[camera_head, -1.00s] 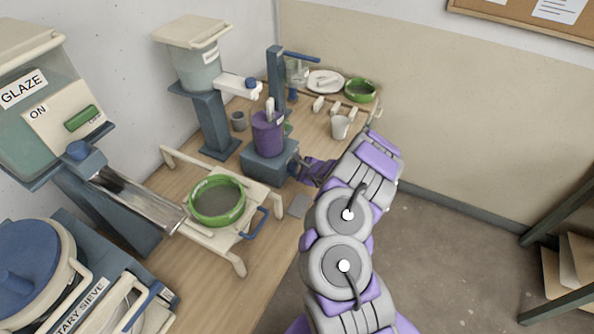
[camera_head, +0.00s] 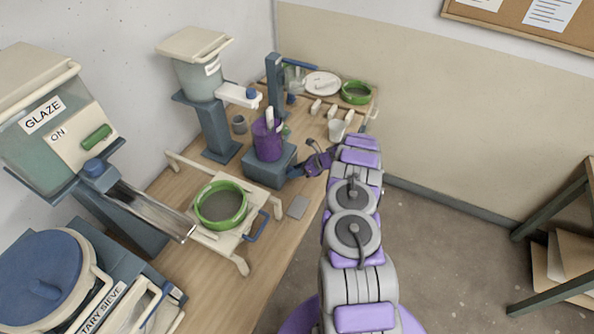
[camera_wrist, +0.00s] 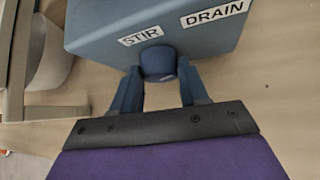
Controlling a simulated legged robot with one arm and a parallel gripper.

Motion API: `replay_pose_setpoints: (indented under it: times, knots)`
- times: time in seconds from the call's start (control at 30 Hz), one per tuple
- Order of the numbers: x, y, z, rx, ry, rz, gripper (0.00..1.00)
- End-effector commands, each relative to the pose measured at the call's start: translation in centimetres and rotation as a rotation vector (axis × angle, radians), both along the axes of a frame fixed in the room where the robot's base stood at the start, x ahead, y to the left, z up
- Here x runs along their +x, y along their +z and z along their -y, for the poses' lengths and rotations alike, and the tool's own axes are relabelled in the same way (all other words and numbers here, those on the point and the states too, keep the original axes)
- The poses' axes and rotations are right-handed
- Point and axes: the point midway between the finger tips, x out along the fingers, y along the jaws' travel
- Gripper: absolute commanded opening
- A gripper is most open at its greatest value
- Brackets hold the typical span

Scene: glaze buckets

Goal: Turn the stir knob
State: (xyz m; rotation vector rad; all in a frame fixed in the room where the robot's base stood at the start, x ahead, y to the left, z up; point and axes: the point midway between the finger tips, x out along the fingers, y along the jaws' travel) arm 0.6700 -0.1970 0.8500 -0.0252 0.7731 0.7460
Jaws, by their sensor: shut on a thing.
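The stir knob (camera_wrist: 158,62) is a dark blue round knob on the front of a blue box (camera_wrist: 160,25), below the STIR label (camera_wrist: 141,37) in the wrist view. My gripper (camera_wrist: 159,75) reaches it from below, with one blue finger on each side, shut on the knob. In the head view the blue box (camera_head: 268,172) carries a purple bucket (camera_head: 267,140), and my gripper (camera_head: 303,170) is at its right side. The knob itself is hard to make out there.
A cream rack with a green-rimmed sieve (camera_head: 221,205) stands in front of the box. A grey plate (camera_head: 298,207) lies near the table edge.

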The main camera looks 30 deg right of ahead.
Motion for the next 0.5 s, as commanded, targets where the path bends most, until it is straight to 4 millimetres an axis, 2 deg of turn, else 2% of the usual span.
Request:
replay_pose_setpoints:
  times: [0.5]
  knots:
    - [0.47,0.04,0.34,0.133,-0.004,-0.098,0.13]
